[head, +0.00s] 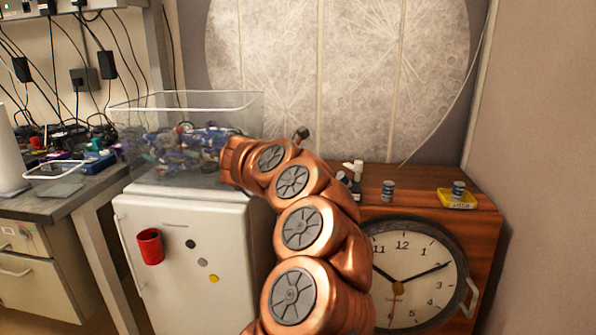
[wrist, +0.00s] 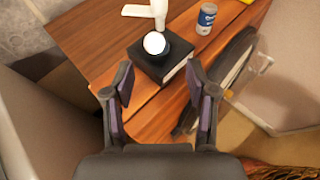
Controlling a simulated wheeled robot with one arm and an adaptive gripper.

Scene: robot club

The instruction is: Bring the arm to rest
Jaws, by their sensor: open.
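My copper-coloured arm (head: 302,228) rises from the bottom middle of the head view and bends left at its top, in front of the white fridge and the wooden cabinet. In the wrist view my gripper (wrist: 160,78) is open, with its two dark fingers apart and nothing between them. It points at the wooden cabinet top (wrist: 95,35), where a black box with a white ball (wrist: 154,43) on it lies beyond the fingertips. In the head view the gripper is mostly hidden behind my arm.
The cabinet (head: 487,240) has a large clock (head: 425,270) on its front. A can (head: 388,190) and a yellow tray (head: 455,203) with another can stand on top. A clear bin (head: 190,102) of parts sits on the white fridge (head: 200,235), left of my arm.

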